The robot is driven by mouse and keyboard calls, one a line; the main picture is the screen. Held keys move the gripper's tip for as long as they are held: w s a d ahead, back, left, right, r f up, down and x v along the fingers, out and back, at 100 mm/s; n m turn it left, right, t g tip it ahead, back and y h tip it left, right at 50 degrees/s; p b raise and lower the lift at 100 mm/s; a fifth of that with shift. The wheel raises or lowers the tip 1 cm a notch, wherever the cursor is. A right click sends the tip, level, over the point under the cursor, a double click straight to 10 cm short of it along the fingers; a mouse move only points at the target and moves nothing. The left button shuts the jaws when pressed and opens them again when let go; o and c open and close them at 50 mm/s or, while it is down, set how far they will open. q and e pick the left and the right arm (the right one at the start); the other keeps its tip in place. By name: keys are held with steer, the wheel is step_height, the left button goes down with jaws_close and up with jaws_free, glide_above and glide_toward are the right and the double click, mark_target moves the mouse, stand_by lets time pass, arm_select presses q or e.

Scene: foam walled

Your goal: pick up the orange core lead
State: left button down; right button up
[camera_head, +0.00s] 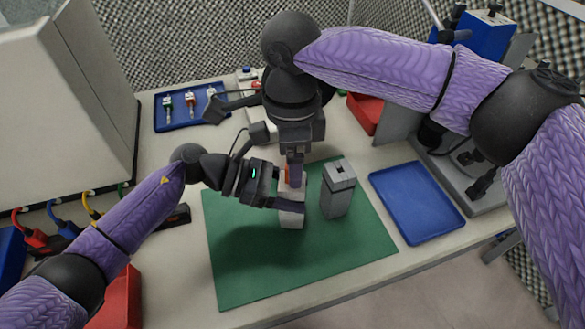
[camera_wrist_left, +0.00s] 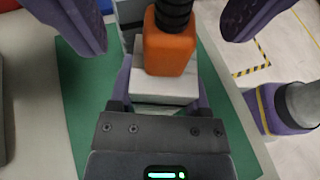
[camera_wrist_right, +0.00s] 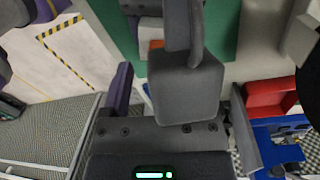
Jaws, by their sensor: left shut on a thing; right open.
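An orange plug with a black ribbed sleeve (camera_wrist_left: 170,45), seemingly the orange core lead, stands against a pale block (camera_wrist_left: 165,88). In the head view the plug shows as a small orange patch (camera_head: 293,174), partly hidden by the grippers. My left gripper (camera_head: 289,190) is shut on the pale block, with one finger on each side. My right gripper (camera_head: 295,160) is above it, open, pointing down; its fingers appear apart on either side of the plug in the left wrist view.
A grey slotted block (camera_head: 337,192) stands right of the grippers on the green mat (camera_head: 250,280). A blue tray (camera_head: 417,203) is empty at the right. Another blue tray (camera_head: 165,122) with small plugs lies at the back left. A red bin (camera_head: 364,113) stands behind.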

steer(key=shift+f, duration=0.6)
jaws_close()
steer(key=shift+r, duration=0.15)
step_height(320, 180, up, 10)
steer(key=shift+f, duration=0.1)
arm_select(q)
jaws_free()
steer(key=shift+a, duration=0.1)
